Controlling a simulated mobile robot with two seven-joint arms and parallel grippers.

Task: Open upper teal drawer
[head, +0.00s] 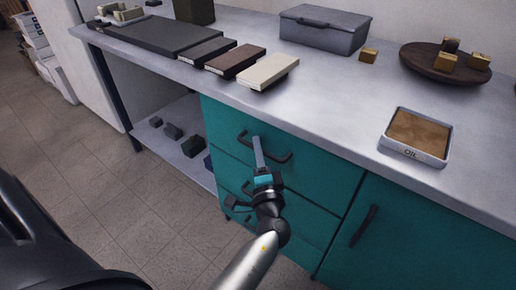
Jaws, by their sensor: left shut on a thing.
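The upper teal drawer (320,178) is at the top of the teal cabinet, under the grey counter, and looks flush with the cabinet front. Its dark bar handle (282,158) runs across the front. My left gripper (258,152) reaches up from the bottom of the head view, with its grey fingers at the handle. It is shut on the handle; the fingers hide part of the bar. My right gripper is not in view.
Lower teal drawers (300,220) sit below, partly behind my gripper. A teal door with a dark handle (363,226) is to the right. An oil tray (446,156), a grey box (325,32) and sample blocks (268,70) stand on the counter.

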